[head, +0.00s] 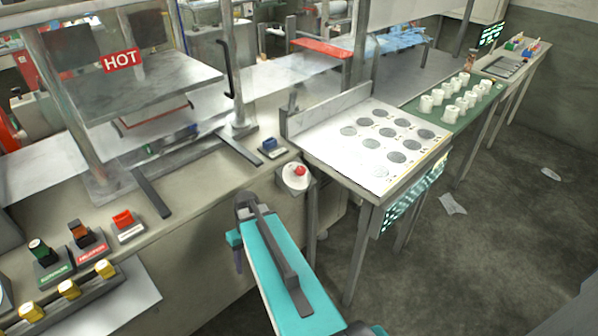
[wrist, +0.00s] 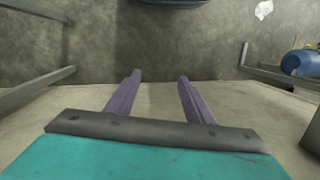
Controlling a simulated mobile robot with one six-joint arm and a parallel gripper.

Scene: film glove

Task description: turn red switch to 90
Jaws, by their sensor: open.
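Several controls sit on the left bench in the head view. One is a bright red switch (head: 123,220) on a pale base. Left of it is an orange-brown and black knob (head: 80,231) on a base with a red label. Farther left is a dark knob with a green top (head: 40,249) on a green-labelled base. I cannot tell their exact angles. My gripper (wrist: 158,77) is open in the wrist view, its two purple fingers apart with nothing between them. My teal arm ends right of these controls, apart from them, beyond the bench front. No switch shows in the wrist view.
A press with a HOT sign (head: 121,60) stands behind the controls. Yellow knobs (head: 68,289) line the bench front. A red button (head: 299,171) on a white round mount sits near my arm. A white table (head: 330,150) stands right; the grey floor (head: 500,230) is mostly clear.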

